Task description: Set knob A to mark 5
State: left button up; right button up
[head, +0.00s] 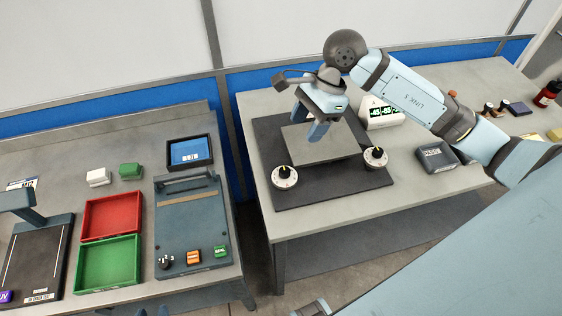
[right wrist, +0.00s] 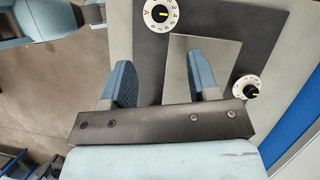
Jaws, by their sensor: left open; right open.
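Knob A (right wrist: 158,14), a white dial with a red letter A and a black centre with a yellow line, shows at the top of the right wrist view. A second dial (right wrist: 250,88) is at its right. In the head view one dial (head: 284,177) is left of a grey plate and one dial (head: 376,158) right of it; their letters are too small to read. The mark at the pointer is unclear. My right gripper (head: 315,128) is open and empty above the plate (head: 330,150), apart from both dials. My left gripper (head: 152,311) barely shows at the bottom edge, open.
The dials stand on a dark mat (head: 320,190) on the right table. A display box (head: 383,112) and dark box (head: 436,157) are near it. A red tray (head: 84,218), green tray (head: 80,265) and blue-grey panel (head: 190,225) occupy the left table.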

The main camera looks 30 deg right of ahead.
aim_at(286, 170)
jog(key=p+x, duration=0.1)
jog(key=x, duration=1.2)
jog(key=shift+s+f+p, duration=0.1)
jog(key=shift+f+p, duration=0.2)
jog(key=shift+p, duration=0.05)
jog(key=c, duration=0.9)
jog(key=shift+d, duration=0.1)
